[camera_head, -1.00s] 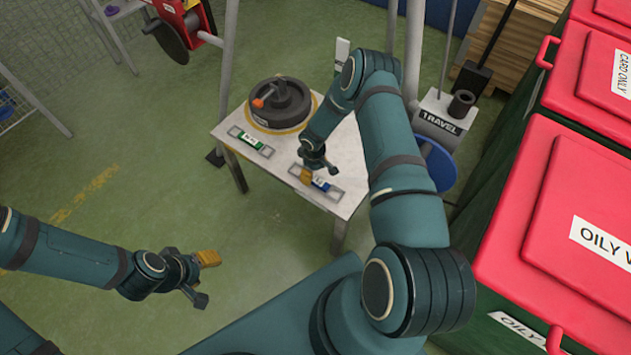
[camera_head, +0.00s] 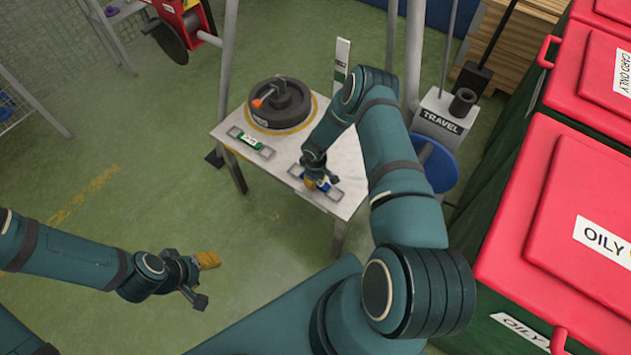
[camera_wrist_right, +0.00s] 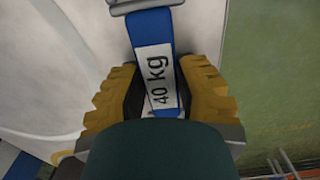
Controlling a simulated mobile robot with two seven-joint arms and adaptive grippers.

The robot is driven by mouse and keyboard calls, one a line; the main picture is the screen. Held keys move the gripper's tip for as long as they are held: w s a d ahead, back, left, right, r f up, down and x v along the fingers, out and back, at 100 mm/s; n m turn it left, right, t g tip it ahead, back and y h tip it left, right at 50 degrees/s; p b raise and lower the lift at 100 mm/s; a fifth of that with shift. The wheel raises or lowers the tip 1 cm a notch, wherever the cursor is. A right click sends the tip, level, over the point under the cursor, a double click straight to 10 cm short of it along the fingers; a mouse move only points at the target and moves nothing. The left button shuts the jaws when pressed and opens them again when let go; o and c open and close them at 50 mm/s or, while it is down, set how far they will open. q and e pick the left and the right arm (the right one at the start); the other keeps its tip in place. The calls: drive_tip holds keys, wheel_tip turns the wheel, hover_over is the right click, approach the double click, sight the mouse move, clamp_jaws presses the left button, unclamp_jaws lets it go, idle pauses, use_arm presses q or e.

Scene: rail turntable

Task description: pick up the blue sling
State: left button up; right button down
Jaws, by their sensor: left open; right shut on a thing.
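The blue sling (camera_head: 329,184) lies on the white table (camera_head: 348,207), with a grey end loop at each side. In the right wrist view the blue sling (camera_wrist_right: 151,28) has a white label reading 40 kg. My right gripper (camera_head: 318,184) is down at the sling. In its wrist view the yellow fingers of my right gripper (camera_wrist_right: 160,100) are shut on the blue band, one on each side. The sling's lower part is hidden behind the wrist. My left gripper (camera_head: 204,279) is open and empty, over the floor at the lower left, away from the table.
A green sling (camera_head: 251,141) with grey end loops lies on the table's left part. Red-lidded bins (camera_head: 560,230) stand at the right. A grey TRAVEL box (camera_head: 440,118) is right of the table.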

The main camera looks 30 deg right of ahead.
wheel_tip(320, 180, up, 10)
drive_tip(key=shift+f+p, duration=0.1)
drive_tip(key=shift+p, duration=0.9)
